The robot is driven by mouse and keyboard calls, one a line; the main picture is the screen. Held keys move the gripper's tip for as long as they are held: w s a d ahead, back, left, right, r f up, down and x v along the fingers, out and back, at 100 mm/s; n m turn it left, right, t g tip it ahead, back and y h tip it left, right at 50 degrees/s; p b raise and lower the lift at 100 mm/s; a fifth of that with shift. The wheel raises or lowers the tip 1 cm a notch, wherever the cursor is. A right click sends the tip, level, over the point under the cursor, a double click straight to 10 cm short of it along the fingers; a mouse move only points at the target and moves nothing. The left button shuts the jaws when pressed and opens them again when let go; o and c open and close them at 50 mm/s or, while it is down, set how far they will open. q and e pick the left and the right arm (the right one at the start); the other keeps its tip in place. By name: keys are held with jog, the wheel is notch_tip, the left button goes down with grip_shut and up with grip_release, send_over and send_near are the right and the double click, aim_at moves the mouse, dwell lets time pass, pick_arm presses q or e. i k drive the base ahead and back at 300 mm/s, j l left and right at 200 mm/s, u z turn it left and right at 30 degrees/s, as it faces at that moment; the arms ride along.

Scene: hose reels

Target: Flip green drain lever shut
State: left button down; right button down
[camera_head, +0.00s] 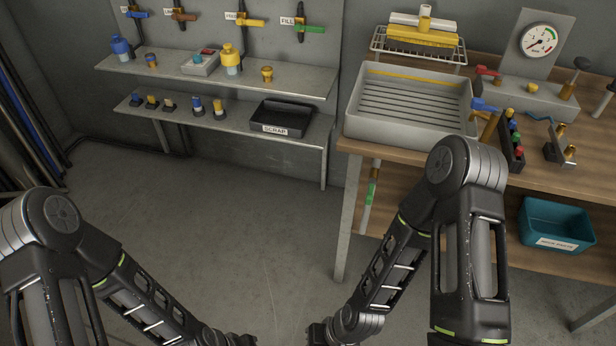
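A green part (371,192) sits on a thin upright pipe below the grey ribbed tray (352,118), by the bench's left front leg. It may be the drain lever, but it is too small to tell its position. Another green lever (310,29) stands on the wall panel at the FILL label, its handle pointing right, roughly level. My two arms reach down to the bottom edge of the view.
The wooden bench (400,150) at right carries the tray, a gauge panel (540,60) and a black rack (511,145). A teal bin (555,227) sits underneath. Steel shelves (290,82) at left hold bottles, fittings and a black SCRAP tray (282,118). The floor between is clear.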

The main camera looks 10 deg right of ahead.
aim_at(372, 182)
jog(key=i+j+z, duration=0.1)
jog(key=j, duration=0.3)
jog(key=i+j, duration=0.15)
jog(key=j, duration=0.3)
jog(key=i+j+z, duration=0.15)
jog(key=j, duration=0.25)
jog(key=k, duration=0.05)
